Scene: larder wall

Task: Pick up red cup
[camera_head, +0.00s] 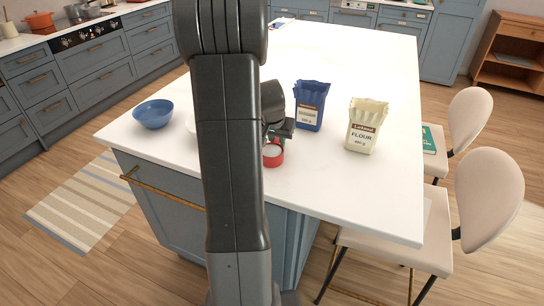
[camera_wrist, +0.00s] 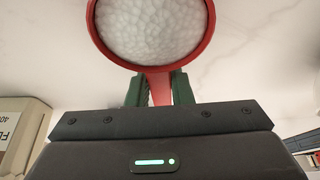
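The red cup (camera_head: 273,155) stands upright near the front edge of the white island top, partly hidden by my arm in the head view. In the wrist view the cup (camera_wrist: 153,30) shows from above, filled with something white and grainy, its handle pointing at my gripper. In the head view my gripper (camera_head: 280,130) is just behind the cup, largely hidden by my arm.
A blue flour bag (camera_head: 311,106) and a cream flour bag (camera_head: 366,126) stand to the right of the cup. A blue bowl (camera_head: 153,114) is at the left, and a white dish (camera_head: 191,124) is mostly behind my arm. Chairs (camera_head: 487,200) stand along the right side.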

